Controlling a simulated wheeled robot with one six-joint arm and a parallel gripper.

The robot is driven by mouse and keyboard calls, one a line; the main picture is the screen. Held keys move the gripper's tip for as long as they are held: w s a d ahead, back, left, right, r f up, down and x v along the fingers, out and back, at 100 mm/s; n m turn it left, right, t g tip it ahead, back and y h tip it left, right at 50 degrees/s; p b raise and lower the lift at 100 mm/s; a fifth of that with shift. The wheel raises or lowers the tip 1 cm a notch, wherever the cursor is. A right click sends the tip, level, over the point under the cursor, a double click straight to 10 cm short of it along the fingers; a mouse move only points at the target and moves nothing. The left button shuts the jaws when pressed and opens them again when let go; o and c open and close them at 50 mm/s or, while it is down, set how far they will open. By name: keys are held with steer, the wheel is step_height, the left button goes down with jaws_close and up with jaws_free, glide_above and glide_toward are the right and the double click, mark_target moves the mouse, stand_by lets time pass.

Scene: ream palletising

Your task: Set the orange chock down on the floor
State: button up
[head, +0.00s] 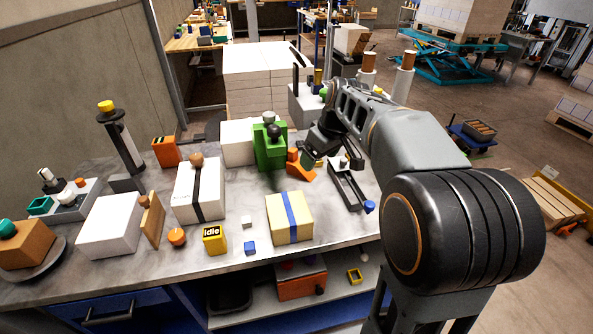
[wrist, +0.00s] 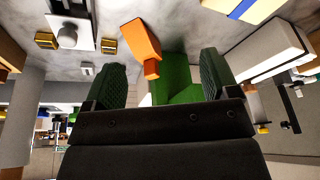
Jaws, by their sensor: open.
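The orange chock (head: 299,172), a wedge-like piece, rests on the grey workbench (head: 345,232) beside the green device with a black knob (head: 270,150). In the wrist view the orange chock (wrist: 142,42) lies beyond my fingertips, roughly between their lines, with the green body (wrist: 178,78) just behind it. My gripper (wrist: 160,72) is open, and nothing shows held between its fingers. In the head view my gripper (head: 312,160) is just right of the chock, partly hidden by my arm; contact cannot be told. The floor (head: 520,160) shows at right.
A dark clamp-like rail (head: 347,187) lies right of the chock. A yellow box with a blue band (head: 289,217) and a white ream with a black strap (head: 199,190) stand nearer.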

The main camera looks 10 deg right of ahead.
steer(key=w+d+n+y, duration=0.1)
steer(key=w+d+n, duration=0.15)
steer(key=w, duration=0.45)
steer(key=shift+n, duration=0.35)
steer(key=x, duration=0.2)
steer(key=b+x, duration=0.1)
steer(key=x, duration=0.4)
steer(key=shift+w+b, duration=0.35)
steer(key=shift+b, duration=0.05)
steer(key=shift+b+x, duration=0.3)
steer(key=shift+x, duration=2.95)
steer(key=c, duration=1.1)
steer(key=shift+c, duration=0.6)
steer(key=shift+r, duration=0.15)
